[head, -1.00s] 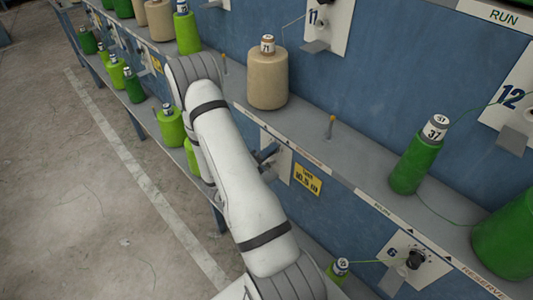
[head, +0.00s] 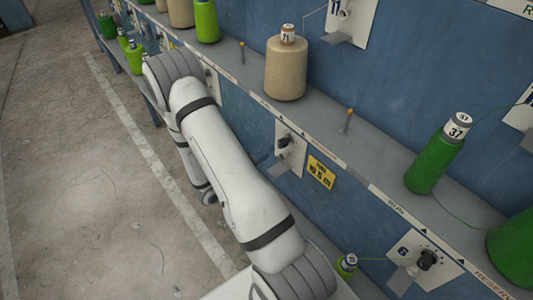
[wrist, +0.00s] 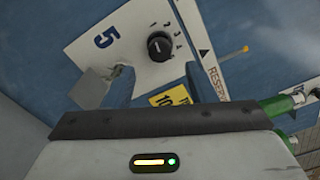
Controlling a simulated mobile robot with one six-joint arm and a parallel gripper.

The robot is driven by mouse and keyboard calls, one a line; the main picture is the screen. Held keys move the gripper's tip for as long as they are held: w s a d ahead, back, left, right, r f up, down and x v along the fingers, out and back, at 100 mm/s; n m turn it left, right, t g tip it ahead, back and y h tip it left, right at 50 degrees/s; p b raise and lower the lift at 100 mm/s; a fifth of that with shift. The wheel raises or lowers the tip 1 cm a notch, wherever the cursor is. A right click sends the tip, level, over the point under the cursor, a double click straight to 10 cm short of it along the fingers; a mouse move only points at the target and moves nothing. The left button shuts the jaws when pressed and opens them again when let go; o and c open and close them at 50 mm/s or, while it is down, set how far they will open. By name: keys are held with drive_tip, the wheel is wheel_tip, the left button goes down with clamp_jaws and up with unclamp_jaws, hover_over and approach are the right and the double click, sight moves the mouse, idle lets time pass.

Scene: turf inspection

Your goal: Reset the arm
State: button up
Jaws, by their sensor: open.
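My arm (head: 225,165) crosses the middle of the head view, bent at an elbow near the shelf edge; part of it runs down behind the upper link. My gripper (wrist: 158,80) shows in the wrist view as two short fingers standing apart above a dark bar. They are open with nothing held between them. They face a white panel marked 5 (wrist: 140,50), with a black knob and a grey metal tab. In the head view the gripper is mostly hidden behind my arm.
A blue rack carries shelves (head: 375,155) with a beige cone marked 71 (head: 287,75) and a green cone marked 37 (head: 437,158). A panel marked 6 (head: 410,258) and a yellow label (head: 320,172) sit on its front. Bare concrete floor (head: 80,200) lies to the left.

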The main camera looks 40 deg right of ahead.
idle(0.3)
drive_tip(key=s+a+r+m+g+y+p, duration=0.1)
drive_tip(key=s+a+r+m+g+y, duration=0.3)
drive_tip(key=r+m, duration=0.4)
drive_tip(key=s+a+r+m+g+y, duration=0.15)
drive_tip(key=s+r+m+y, duration=0.35)
drive_tip(key=m, duration=0.5)
drive_tip(key=s+a+r+m+t+y+p, duration=0.1)
drive_tip(key=s+a+r+m+t+y, duration=0.3)
drive_tip(key=a+m, duration=1)
wheel_tip(320, 180, up, 7)
drive_tip(key=t+y, duration=0.3)
drive_tip(key=y, duration=0.2)
drive_tip(key=shift+c, duration=0.4)
drive_tip(key=shift+c, duration=0.8)
drive_tip(key=shift+d, duration=0.1)
drive_tip(key=shift+c, duration=0.4)
